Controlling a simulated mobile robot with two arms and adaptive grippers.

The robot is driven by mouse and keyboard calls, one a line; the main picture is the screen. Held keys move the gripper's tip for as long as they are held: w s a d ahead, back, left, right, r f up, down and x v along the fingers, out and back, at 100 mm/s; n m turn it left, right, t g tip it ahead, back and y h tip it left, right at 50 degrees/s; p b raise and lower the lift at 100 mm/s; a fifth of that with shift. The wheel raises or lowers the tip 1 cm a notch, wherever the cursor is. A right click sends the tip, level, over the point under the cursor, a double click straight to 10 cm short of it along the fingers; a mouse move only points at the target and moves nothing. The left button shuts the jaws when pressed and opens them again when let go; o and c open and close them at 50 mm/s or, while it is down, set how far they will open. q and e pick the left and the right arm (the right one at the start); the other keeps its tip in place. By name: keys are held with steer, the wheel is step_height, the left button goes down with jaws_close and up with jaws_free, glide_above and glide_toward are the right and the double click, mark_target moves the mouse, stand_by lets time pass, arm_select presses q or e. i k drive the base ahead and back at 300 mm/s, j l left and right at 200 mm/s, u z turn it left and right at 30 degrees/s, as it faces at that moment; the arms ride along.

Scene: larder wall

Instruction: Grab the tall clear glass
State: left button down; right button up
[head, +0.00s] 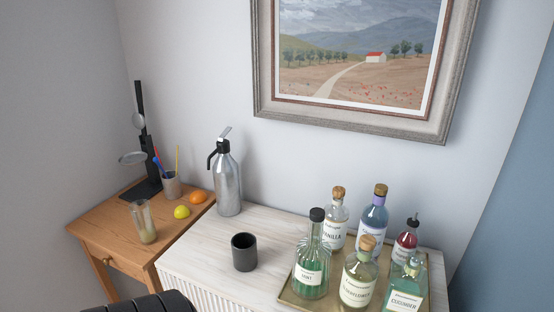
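The tall clear glass (143,222) stands upright near the front of the small wooden table (113,231) at the left. Its lower part looks pale yellowish; I cannot tell whether that is contents or the wood seen through it. Nothing hides the glass from this view. Neither of my grippers is in view.
A lemon (182,212), an orange (198,197), a pen cup (171,186) and a black stand (147,150) are behind the glass. The pale cabinet (205,255) holds a siphon (228,180), a black cup (244,252) and a tray (292,296) of bottles.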

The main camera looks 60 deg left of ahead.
mark_target(145, 223)
steer(key=u, duration=2.7)
